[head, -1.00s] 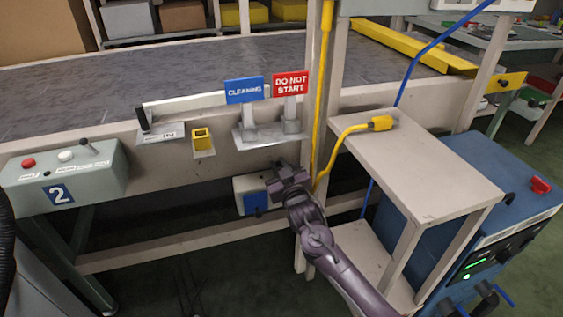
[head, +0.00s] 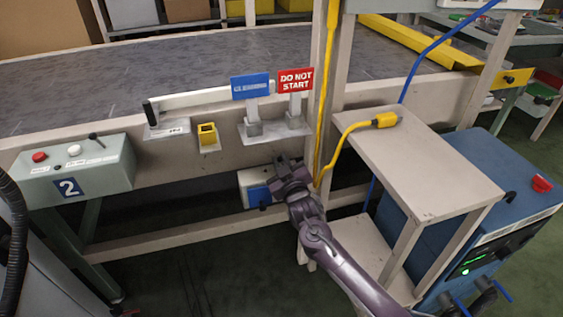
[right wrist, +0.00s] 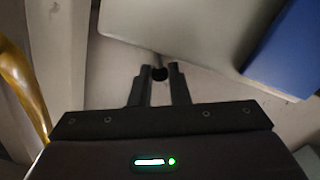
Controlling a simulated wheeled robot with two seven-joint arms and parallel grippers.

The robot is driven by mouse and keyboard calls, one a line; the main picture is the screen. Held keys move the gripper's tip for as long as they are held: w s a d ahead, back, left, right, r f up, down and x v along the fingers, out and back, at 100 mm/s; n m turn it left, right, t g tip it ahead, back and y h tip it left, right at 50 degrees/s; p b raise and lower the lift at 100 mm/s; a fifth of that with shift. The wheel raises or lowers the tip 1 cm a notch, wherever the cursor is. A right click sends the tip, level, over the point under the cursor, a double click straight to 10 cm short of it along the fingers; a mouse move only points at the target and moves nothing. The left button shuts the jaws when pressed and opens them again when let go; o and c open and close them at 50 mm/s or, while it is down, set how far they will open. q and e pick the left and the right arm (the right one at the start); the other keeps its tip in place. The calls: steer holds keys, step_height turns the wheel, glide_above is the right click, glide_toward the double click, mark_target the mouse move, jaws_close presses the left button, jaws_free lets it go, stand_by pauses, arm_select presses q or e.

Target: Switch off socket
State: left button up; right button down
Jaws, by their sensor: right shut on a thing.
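The socket is a white box (head: 245,180) with a blue cover (head: 259,195), mounted low under the conveyor. In the right wrist view its pale housing (right wrist: 190,25) is at the top and its blue cover (right wrist: 288,50) at the upper right. My right gripper (head: 281,160) is at the right side of the socket and hides part of it. In the right wrist view its fingertips (right wrist: 159,72) are shut on a small dark knob (right wrist: 160,73) at the edge of the housing. The knob's setting cannot be told. My left gripper is out of view.
A frame post with a yellow cable (head: 322,110) stands close right of my gripper. A shelf stand (head: 425,165) and a blue machine (head: 480,180) are further right. Blue (head: 250,86) and red (head: 296,80) signs stand above. A control box (head: 65,180) is left.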

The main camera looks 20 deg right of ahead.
steer(key=c, duration=1.4)
jaws_free()
